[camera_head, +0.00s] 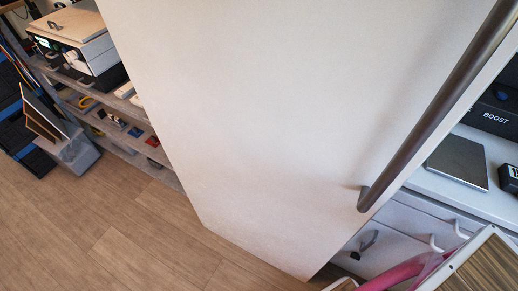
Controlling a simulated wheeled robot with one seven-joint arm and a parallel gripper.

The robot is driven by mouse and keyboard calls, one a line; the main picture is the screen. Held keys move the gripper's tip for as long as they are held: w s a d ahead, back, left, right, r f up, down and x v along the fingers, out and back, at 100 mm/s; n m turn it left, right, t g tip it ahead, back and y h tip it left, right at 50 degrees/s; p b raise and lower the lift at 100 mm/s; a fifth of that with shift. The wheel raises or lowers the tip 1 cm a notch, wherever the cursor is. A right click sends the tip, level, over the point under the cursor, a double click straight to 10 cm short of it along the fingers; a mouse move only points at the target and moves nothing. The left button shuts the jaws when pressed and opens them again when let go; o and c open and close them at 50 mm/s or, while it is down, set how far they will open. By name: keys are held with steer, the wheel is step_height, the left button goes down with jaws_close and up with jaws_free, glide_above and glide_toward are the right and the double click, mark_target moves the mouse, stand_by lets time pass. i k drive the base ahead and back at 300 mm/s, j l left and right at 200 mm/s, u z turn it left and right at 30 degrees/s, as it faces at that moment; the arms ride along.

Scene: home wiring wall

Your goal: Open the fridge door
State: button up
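The fridge door (240,130) is a large off-white panel that fills the middle of the head view. A long dark metal bar handle (440,104) runs diagonally along its right side. The handle's lower end meets the panel at a small bracket (363,193). The top of the handle is cut off by the picture edge. I cannot tell from this view whether the door is shut or ajar. My gripper is not in view, and nothing is seen touching the handle.
Shelves (150,152) with small items and a box (78,45) stand at left. At right is a white counter (500,205) with a dark flat device (458,162); drawers lie below. A pink curved tube (400,272) is at lower right. Wooden floor (110,235) is clear at lower left.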

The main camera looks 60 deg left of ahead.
mark_target(286, 127)
steer(key=k+u, duration=0.1)
steer(key=k, duration=0.45)
steer(key=k+j+u, duration=0.1)
steer(key=k, duration=0.45)
steer(key=u, duration=0.45)
steer(key=i+l+u, duration=0.1)
steer(key=u, duration=0.35)
steer(key=l+u, duration=0.1)
steer(key=u, duration=0.35)
steer(key=i+l+u, duration=0.1)
steer(key=u, duration=0.35)
steer(key=l+u, duration=0.15)
steer(key=k+l+z, duration=0.15)
steer(key=z, duration=0.35)
steer(key=k+l+z, duration=0.2)
steer(key=z, duration=0.25)
